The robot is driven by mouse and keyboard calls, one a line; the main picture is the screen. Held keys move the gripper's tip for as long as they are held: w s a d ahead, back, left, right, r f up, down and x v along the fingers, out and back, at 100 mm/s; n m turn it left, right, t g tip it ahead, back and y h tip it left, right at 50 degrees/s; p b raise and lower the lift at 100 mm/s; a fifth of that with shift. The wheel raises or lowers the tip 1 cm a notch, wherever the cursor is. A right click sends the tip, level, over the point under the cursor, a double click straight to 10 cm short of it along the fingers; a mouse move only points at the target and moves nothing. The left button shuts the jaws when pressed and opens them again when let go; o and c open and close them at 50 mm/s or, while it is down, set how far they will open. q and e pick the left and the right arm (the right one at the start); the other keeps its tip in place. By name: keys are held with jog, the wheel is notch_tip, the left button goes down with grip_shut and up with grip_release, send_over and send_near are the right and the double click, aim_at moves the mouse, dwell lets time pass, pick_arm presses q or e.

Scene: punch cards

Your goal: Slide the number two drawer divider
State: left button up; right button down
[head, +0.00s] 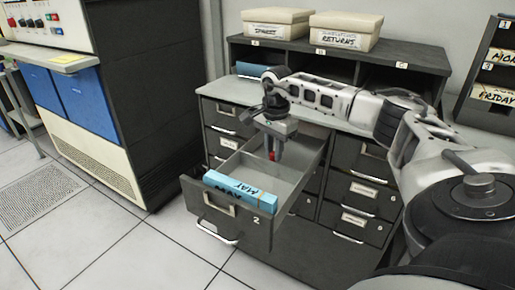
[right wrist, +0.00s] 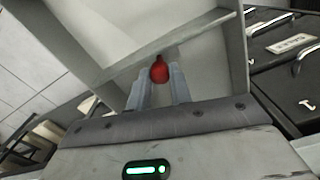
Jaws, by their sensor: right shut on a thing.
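The number two drawer (head: 262,235) is pulled out of the grey cabinet, with a "2" on its front. Blue cards (head: 240,190) marked MAY stand just behind its front. The grey divider (head: 255,165) crosses the drawer behind the cards. My right gripper (head: 272,153) reaches down into the drawer from above. It is shut on the divider's red knob (right wrist: 159,69), which shows between the two fingers in the right wrist view. The divider's top edge (right wrist: 203,27) runs slantwise there. My left gripper is not in view.
Closed drawers (head: 361,192) flank the open one. The grey countertop (head: 230,93) lies above, with a shelf unit (head: 340,57) and two boxes, SPARES (head: 276,23) and RETURNS (head: 345,31). A machine with blue panels (head: 85,100) stands at the left. The tiled floor in front is clear.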

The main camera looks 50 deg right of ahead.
jog(key=shift+d, duration=0.1)
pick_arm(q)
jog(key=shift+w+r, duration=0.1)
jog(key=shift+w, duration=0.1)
pick_arm(e)
jog(key=c, duration=1.3)
grip_release()
jog(key=shift+o, duration=0.2)
pick_arm(q)
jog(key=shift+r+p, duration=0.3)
jog(key=shift+p, duration=0.45)
pick_arm(e)
notch_tip(320, 180, up, 16)
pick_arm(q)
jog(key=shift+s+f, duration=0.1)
